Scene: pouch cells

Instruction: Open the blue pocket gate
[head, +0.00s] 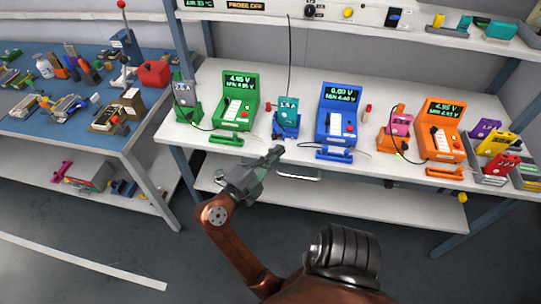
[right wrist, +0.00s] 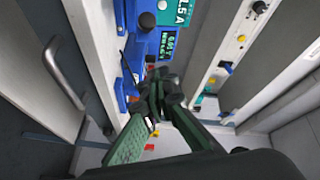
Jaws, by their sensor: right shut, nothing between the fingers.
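The blue pocket (head: 285,130) stands near the front edge of the white bench, left of the blue tester (head: 336,110). A teal pouch cell (head: 288,106) marked 1.5A sits upright in it. I cannot tell which part is its gate or whether it is open. A low blue piece with a handle (head: 334,155) lies in front of the tester. My right gripper (head: 275,153) is shut and empty, just in front of and below the blue pocket. In the right wrist view its fingers (right wrist: 155,88) are together near blue parts. My left gripper is not in view.
A green tester (head: 236,100) stands to the left and an orange tester (head: 439,128) to the right. A metal handle (head: 299,175) is under the bench edge. A blue-topped table (head: 70,125) with tools is at the left. The floor in front is clear.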

